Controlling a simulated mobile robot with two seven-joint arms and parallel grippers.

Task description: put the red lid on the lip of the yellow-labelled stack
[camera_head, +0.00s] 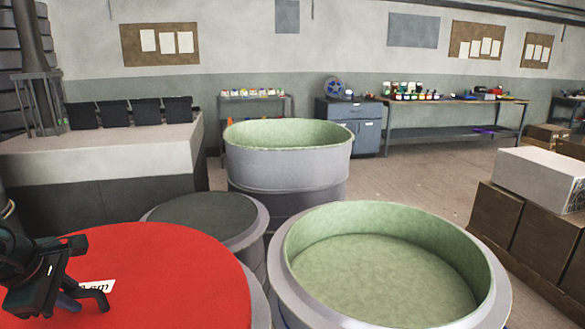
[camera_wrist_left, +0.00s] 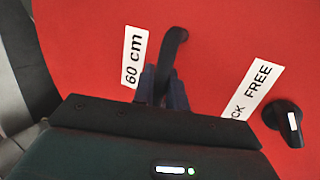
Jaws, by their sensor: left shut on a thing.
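The red lid (camera_head: 165,262) is a large disc at the lower left of the head view and fills most of the left wrist view (camera_wrist_left: 85,50). It carries a "60 cm" label (camera_wrist_left: 133,57), a partly hidden label ending in "FREE" (camera_wrist_left: 252,88) and a black knob (camera_wrist_left: 285,122). My left gripper (camera_head: 82,300) is shut on the lid's dark handle (camera_wrist_left: 174,48). A grey rim shows beside the lid's right edge; I cannot tell whether they touch. No yellow label shows on any stack. My right gripper is not in view.
An open grey stack with a green inside (camera_head: 390,275) stands at the front right. A taller one (camera_head: 288,165) stands behind. A lower dark-topped one (camera_head: 205,218) lies between it and the lid. Brown boxes (camera_head: 508,222) stand at the right; open floor lies behind.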

